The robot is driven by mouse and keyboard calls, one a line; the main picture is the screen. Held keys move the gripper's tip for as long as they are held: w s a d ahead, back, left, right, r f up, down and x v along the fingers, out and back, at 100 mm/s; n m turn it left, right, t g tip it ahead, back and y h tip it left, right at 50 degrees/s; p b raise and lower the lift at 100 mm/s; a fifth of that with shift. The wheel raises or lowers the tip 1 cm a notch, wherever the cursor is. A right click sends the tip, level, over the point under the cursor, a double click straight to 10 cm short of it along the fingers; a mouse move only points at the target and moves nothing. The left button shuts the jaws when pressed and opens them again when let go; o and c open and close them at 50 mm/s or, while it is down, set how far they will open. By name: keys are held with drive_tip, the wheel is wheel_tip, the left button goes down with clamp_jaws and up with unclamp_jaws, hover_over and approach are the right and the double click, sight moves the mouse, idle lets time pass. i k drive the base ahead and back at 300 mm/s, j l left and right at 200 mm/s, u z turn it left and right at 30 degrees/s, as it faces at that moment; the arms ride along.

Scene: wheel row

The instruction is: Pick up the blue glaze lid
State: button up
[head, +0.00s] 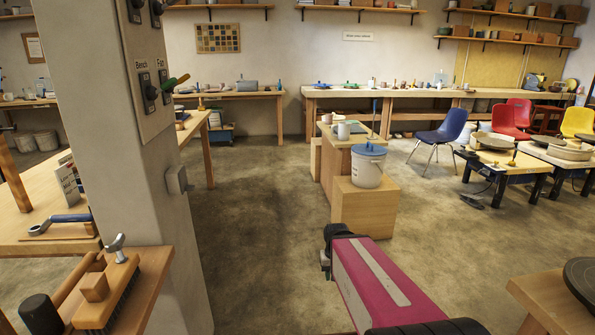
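The blue lid (369,150) sits on top of a white bucket (367,172) in the head view, right of the middle. It is round with a small knob-like handle on top. The bucket stands on a low wooden block. My magenta arm reaches in from the bottom, and its dark end, where my gripper (333,243) is, lies nearer to me, below and left of the bucket. It appears apart from the lid. The fingers cannot be made out, so whether they are open or shut is hidden.
The wooden block (362,208) adjoins a taller wooden stand with a white mug (343,131). A grey pillar (130,170) rises at the left near a bench with tools. Chairs and wheel tables stand right. Bare floor (262,220) lies left of the block.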

sight(368, 149)
drive_tip(key=i+z, duration=0.1)
drive_tip(key=i, duration=0.5)
drive_tip(key=i+j+z, duration=0.1)
drive_tip(key=i, duration=0.5)
drive_tip(key=i+j+z, duration=0.1)
drive_tip(key=i, duration=0.45)
